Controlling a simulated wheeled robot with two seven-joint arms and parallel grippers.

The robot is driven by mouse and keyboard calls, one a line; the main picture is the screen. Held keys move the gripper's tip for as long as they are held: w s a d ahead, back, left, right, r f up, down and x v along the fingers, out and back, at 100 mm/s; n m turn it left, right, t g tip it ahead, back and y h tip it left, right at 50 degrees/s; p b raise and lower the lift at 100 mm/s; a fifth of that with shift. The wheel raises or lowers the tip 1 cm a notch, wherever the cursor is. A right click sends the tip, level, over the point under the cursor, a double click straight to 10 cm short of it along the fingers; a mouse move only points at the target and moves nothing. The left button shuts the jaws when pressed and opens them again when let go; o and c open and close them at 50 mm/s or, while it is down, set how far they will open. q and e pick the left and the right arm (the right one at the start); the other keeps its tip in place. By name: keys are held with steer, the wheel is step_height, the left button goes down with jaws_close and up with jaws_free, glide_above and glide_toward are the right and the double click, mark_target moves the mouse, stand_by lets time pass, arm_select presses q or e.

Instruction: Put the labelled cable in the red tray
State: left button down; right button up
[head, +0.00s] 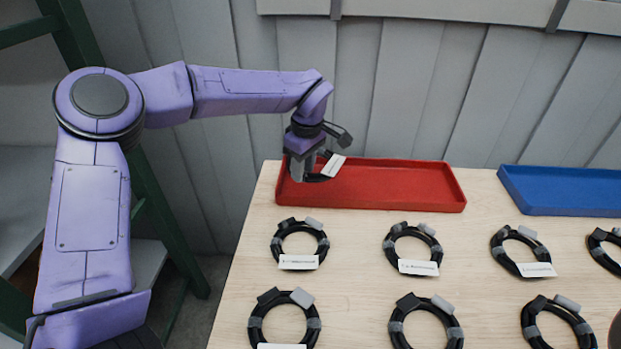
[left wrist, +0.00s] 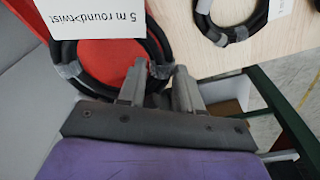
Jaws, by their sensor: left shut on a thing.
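My left gripper (head: 304,168) is over the left end of the red tray (head: 400,186). It is shut on a black coiled cable (head: 329,176) with a white label. In the left wrist view the gripper's fingers (left wrist: 160,88) pinch the coil's edge, and the held cable (left wrist: 88,82) lies over the tray's red floor (left wrist: 105,55). Its label (left wrist: 118,22) reads "5 m round>twist" there. I cannot tell whether the coil touches the tray floor. My right gripper is not in view.
Several other black coiled cables, such as one with a white label (head: 299,242), lie in rows on the wooden table (head: 352,270). A blue tray (head: 560,190) stands at the back right. A grey panelled wall (head: 420,90) rises close behind the trays.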

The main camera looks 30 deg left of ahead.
arm_select(q)
steer(key=w+f, duration=0.1)
steer(key=w+a+f, duration=0.1)
steer(key=f, duration=0.1)
steer(key=w+a+f, duration=0.1)
steer(key=w+f, duration=0.1)
steer(key=shift+w+a+f+p, duration=0.1)
steer(key=shift+a+f+p, duration=0.05)
steer(key=shift+f+p, duration=0.15)
steer(key=shift+w+a+f, duration=0.1)
steer(key=shift+w+f, duration=0.05)
steer(key=shift+f, duration=1.55)
steer(key=shift+f, duration=0.25)
steer(key=shift+f, duration=0.15)
steer(key=c, duration=1)
jaws_free()
steer(key=shift+c, duration=0.2)
step_height(320, 180, up, 13)
steer(key=d, duration=0.1)
steer(key=shift+d, duration=0.2)
steer(key=shift+f, duration=0.1)
